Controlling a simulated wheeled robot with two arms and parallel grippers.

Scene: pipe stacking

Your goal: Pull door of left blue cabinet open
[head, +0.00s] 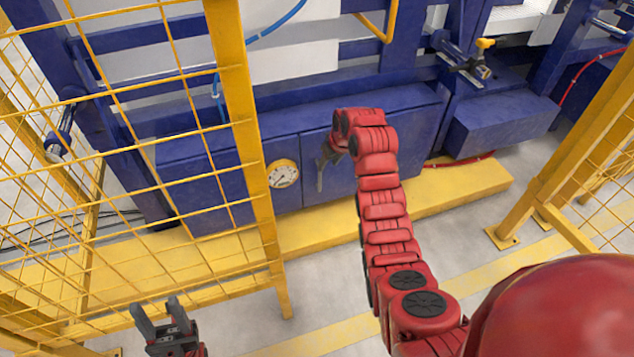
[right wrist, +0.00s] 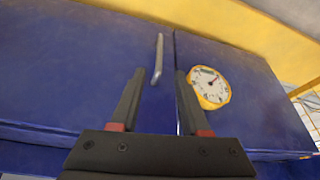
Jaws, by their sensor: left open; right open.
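A low blue cabinet (head: 425,125) stands behind the yellow ledge, with a vertical seam between two front panels. The left panel (head: 205,185) carries a round gauge (head: 283,174), which also shows in the right wrist view (right wrist: 209,88). In that view, a grey bar handle (right wrist: 158,58) sits beside the seam, on the panel without the gauge. My right gripper (head: 321,170) is open in front of the cabinet. In the right wrist view its fingers (right wrist: 160,73) straddle the handle's line; contact cannot be told. My left gripper (head: 154,312) is open and empty, low at the left.
A yellow mesh fence (head: 240,110) stands at the left, its post in front of the left panel. Another yellow fence (head: 570,150) stands at the right. The yellow ledge (head: 440,192) runs below the cabinet. A smaller blue box (head: 505,125) is further right. Grey floor between fences is open.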

